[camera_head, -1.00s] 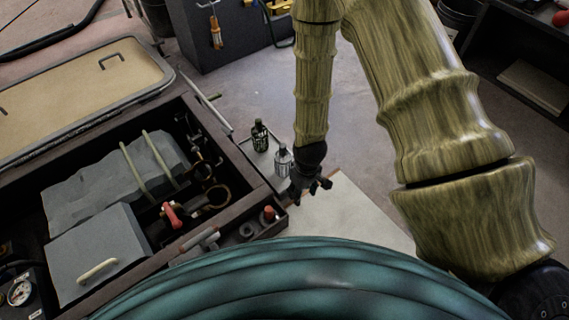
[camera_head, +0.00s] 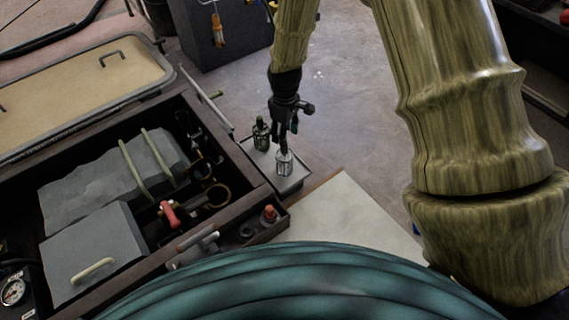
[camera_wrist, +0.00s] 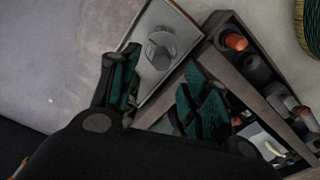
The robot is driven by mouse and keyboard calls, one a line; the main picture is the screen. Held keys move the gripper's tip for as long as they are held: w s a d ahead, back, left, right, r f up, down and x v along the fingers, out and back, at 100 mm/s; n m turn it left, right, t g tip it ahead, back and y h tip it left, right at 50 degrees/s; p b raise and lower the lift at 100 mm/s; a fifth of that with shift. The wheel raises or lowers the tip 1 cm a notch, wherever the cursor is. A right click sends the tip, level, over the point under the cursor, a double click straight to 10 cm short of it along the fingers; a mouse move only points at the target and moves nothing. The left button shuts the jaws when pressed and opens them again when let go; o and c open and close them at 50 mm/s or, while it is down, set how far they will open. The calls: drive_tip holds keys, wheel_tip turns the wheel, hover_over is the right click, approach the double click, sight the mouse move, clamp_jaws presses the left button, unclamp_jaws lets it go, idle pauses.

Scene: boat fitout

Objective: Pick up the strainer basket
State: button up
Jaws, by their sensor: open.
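What looks like the strainer basket (camera_head: 284,163) is a small pale metallic cylinder with a thin upright stem, standing on a grey tray (camera_head: 290,184). My gripper (camera_head: 284,143) is open and points down just above and behind it, partly covering its top. In the wrist view the basket (camera_wrist: 162,46) is a round grey shape beyond the gap between my two dark green fingers (camera_wrist: 160,92). I see nothing held. Whether the fingers touch the basket cannot be told.
An open dark locker (camera_head: 240,203) with pipes and a red valve handle (camera_head: 169,213) lies to the left. A red-capped fitting (camera_head: 269,214) sits at its corner. A pale board (camera_head: 345,220) is clear.

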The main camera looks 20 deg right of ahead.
sight(285, 157)
drive_tip(key=shift+f+b, duration=2.1)
drive_tip(key=shift+f, duration=1.1)
clamp_jaws()
